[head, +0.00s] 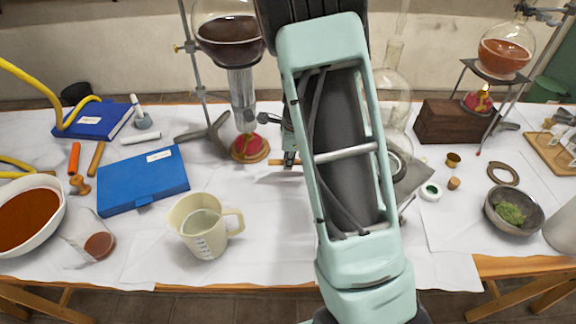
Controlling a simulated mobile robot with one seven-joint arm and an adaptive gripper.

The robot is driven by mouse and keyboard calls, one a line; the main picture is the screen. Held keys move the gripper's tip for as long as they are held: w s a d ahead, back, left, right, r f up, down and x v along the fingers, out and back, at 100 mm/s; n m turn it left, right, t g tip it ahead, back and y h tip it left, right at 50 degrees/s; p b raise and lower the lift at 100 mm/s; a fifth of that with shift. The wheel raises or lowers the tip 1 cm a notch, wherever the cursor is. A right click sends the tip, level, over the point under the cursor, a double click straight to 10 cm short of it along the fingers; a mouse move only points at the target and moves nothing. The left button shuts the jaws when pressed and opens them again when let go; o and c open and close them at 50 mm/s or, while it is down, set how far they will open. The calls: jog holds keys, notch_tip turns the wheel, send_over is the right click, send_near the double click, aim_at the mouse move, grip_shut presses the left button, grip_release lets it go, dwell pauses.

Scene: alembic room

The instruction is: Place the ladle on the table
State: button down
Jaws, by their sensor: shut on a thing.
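My arm crosses the middle of the head view and hides much of the table (150,245) behind it. Only a small dark part of my gripper (290,157) shows at the left edge of the arm, over the back middle of the table. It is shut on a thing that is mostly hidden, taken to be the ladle. A thin light-brown rod (280,162) shows at the fingertips; I cannot tell whether it is the ladle's handle. The ladle's bowl cannot be made out, nor whether it touches the table.
Left of the arm are a measuring jug (205,228), a blue box (143,182), a white bowl (28,215) and a flask on a stand (228,40). To the right are a brown block (452,122) and a grey bowl (514,210).

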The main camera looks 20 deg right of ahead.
notch_tip(320, 180, down, 2)
jog(key=shift+f, duration=0.2)
jog(key=shift+a+r, duration=0.1)
jog(key=c, duration=1.9)
grip_release()
jog(key=p+v, duration=0.1)
jog(key=v, duration=0.5)
jog(key=p+v, duration=0.1)
jog(key=v, duration=0.5)
